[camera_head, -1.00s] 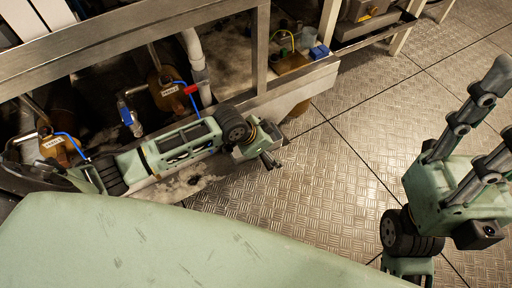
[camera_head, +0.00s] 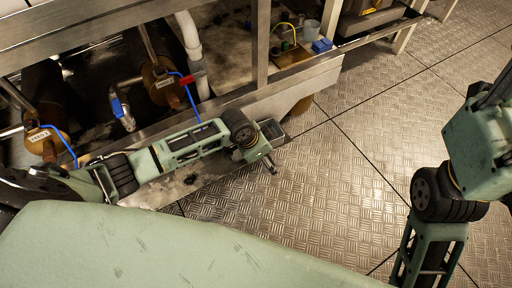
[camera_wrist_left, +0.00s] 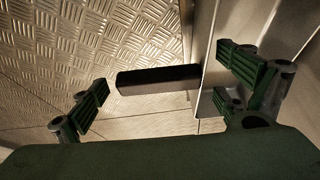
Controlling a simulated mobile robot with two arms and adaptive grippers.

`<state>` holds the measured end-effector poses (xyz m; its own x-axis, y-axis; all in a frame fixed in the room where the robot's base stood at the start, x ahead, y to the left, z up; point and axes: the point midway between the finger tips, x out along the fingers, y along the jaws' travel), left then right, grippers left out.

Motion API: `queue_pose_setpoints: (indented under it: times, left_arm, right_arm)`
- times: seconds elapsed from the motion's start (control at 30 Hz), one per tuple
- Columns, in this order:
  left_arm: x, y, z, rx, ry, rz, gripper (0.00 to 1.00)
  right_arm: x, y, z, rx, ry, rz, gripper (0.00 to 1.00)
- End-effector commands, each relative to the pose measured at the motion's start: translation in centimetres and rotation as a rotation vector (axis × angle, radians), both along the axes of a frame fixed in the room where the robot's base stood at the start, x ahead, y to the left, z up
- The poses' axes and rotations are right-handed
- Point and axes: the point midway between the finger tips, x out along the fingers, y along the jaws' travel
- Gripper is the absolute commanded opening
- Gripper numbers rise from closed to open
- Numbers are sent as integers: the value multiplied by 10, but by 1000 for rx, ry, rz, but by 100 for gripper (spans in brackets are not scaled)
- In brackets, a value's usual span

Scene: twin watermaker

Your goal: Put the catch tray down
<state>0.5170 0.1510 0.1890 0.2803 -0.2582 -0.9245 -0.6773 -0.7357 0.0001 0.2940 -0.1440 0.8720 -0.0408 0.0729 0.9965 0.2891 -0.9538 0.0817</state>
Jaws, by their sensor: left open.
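The catch tray appears to be the long, shallow metal tray with a dirty, pale inside, lying along the foot of the frame; its far end (camera_head: 274,131) shows beyond my left wrist in the head view. My arm hides much of it. My left gripper (camera_head: 272,166) is at that end. In the left wrist view, a dark bar-like handle (camera_wrist_left: 155,80) sticks out from a metal wall (camera_wrist_left: 208,60). My open left gripper (camera_wrist_left: 165,88) has its fingers apart on either side of the handle, not closed on it. My right gripper is out of view.
The metal frame (camera_head: 258,50) holds brass valves (camera_head: 162,88) with blue hoses and a white pipe (camera_head: 190,40) behind the left arm. The patterned metal floor (camera_head: 330,180) is clear. My right arm stands at the right edge.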

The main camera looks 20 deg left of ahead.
Motion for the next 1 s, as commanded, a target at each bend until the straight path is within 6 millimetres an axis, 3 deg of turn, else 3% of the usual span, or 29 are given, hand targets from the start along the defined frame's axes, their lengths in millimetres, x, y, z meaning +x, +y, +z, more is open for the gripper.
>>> queue_pose_setpoints:
  times: [0.27, 1.0]
  left_arm:
    - [1, -1, -1, 0, -1, -1, 94]
    - [1, -1, -1, -1, -1, 0, 29]
  right_arm:
    - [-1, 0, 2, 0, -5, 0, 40]
    - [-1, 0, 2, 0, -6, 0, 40]
